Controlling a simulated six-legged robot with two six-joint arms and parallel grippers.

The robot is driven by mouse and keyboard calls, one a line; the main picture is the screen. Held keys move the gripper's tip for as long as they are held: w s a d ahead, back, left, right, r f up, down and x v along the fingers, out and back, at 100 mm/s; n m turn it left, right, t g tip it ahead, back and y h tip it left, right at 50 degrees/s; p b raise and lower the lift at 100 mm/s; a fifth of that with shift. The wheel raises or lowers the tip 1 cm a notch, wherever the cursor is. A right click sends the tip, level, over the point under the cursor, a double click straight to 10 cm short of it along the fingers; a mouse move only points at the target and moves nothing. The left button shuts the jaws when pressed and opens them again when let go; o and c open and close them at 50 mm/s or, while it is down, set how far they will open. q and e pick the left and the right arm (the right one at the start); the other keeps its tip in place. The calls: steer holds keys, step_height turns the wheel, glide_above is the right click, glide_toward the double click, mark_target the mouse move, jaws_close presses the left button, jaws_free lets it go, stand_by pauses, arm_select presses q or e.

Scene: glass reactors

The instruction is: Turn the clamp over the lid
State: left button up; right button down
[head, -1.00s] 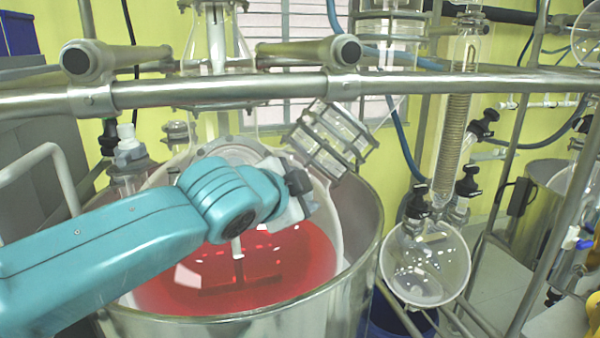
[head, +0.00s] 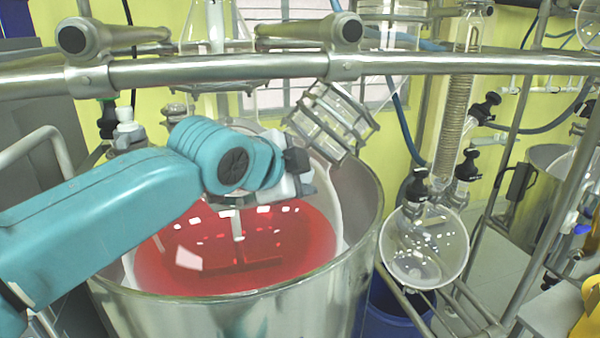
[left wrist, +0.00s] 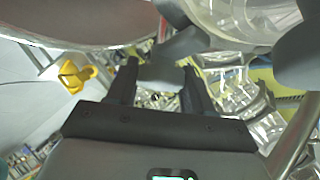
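The reactor's lid area (head: 250,127) is partly hidden behind my left arm, and I cannot make out the clamp clearly in the head view. My right gripper is not in view.
A metal rail (head: 210,71) crosses above the reactor. A tilted glass vessel in a metal cage (head: 330,120) is close to the right of my gripper. A round glass flask (head: 425,250) hangs further right. A steel vessel (head: 225,320) surrounds the bowl.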

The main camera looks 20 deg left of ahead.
arm_select(q)
steer(key=o, duration=0.4)
steer(key=shift+r, duration=0.1)
steer(key=shift+w, duration=0.15)
steer(key=b+v, duration=0.2)
steer(key=v, duration=1.4)
steer(key=shift+s+b, duration=0.25)
steer(key=shift+b, duration=0.15)
steer(key=shift+w, duration=0.1)
steer(key=shift+s, duration=0.2)
